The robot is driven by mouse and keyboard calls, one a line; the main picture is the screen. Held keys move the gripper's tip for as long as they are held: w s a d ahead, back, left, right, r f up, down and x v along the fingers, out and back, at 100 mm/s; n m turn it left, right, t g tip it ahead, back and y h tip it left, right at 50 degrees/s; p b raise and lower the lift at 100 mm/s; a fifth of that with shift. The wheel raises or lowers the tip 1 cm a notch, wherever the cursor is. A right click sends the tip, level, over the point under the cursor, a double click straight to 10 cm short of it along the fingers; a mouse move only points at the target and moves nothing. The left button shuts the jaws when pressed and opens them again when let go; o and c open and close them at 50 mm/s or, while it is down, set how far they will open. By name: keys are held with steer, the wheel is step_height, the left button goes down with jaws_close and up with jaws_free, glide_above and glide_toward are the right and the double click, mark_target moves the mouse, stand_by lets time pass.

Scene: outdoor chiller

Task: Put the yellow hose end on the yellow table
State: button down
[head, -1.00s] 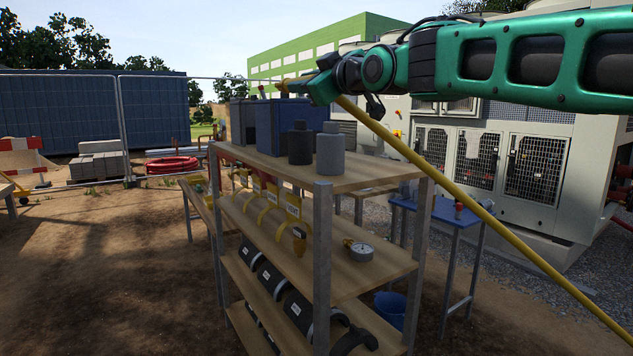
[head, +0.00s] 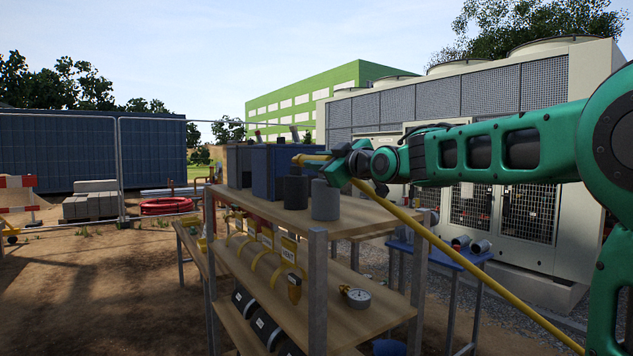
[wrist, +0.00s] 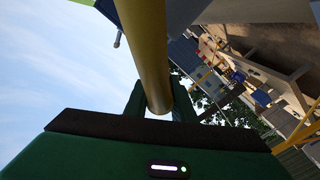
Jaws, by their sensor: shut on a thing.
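The hose end (head: 308,158) sticks out to the left of the jaws, near the blue boxes. The rest of the hose (head: 465,265) slants down to the lower right and leaves the picture. In the wrist view the hose (wrist: 150,50) passes between the fingers (wrist: 157,103). I cannot make out a yellow table for certain in either view.
A wooden shelf rack (head: 318,290) stands close in front, with dark and grey cylinders (head: 325,200) and blue boxes (head: 270,172) on top. A blue table (head: 455,256) with pipe pieces stands behind it at right. Open dirt lies at left.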

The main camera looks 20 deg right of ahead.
steer(key=shift+f, duration=1.95)
